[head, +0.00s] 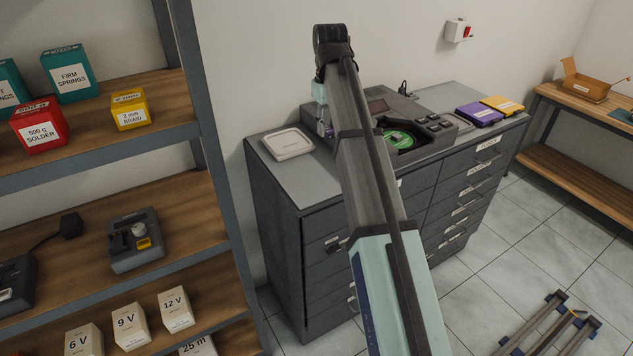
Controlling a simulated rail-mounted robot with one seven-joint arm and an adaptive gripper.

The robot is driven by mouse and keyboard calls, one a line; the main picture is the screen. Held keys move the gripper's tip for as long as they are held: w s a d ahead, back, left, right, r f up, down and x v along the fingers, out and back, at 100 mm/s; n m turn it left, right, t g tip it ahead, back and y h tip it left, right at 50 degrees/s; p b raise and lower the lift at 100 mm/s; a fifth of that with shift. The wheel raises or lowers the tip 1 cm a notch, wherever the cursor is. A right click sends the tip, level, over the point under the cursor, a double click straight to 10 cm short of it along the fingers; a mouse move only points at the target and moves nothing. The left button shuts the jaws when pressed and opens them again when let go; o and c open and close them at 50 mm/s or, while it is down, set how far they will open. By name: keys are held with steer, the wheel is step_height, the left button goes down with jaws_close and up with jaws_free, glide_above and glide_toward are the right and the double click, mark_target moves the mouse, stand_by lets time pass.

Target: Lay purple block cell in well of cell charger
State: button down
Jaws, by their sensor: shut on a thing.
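My gripper (323,123) hangs at the far end of my arm, left of the arm links and above the grey drawer cabinet. It is small and partly hidden. It appears shut on a small purplish piece, probably the purple block cell (327,131), of which little shows. A grey device (135,256) with a yellow block in it stands on the middle shelf at left; it may be the cell charger. A second dark device (14,287) is cut off by the left edge. I cannot tell for sure which is the charger.
The shelf unit's upright (212,140) stands between the shelves and cabinet. A low frame (553,325) lies on the floor.

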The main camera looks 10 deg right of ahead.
mark_target(326, 187)
step_height(326, 187, down, 18)
steer(key=p, duration=0.4)
steer(key=shift+f+p, duration=0.1)
steer(key=shift+p, duration=0.25)
steer(key=c, duration=0.9)
jaws_free()
steer(key=shift+f, duration=0.1)
step_height(326, 187, up, 12)
steer(key=b, duration=0.3)
steer(key=shift+f, duration=0.25)
steer(key=o, duration=0.5)
steer(key=shift+r, duration=0.4)
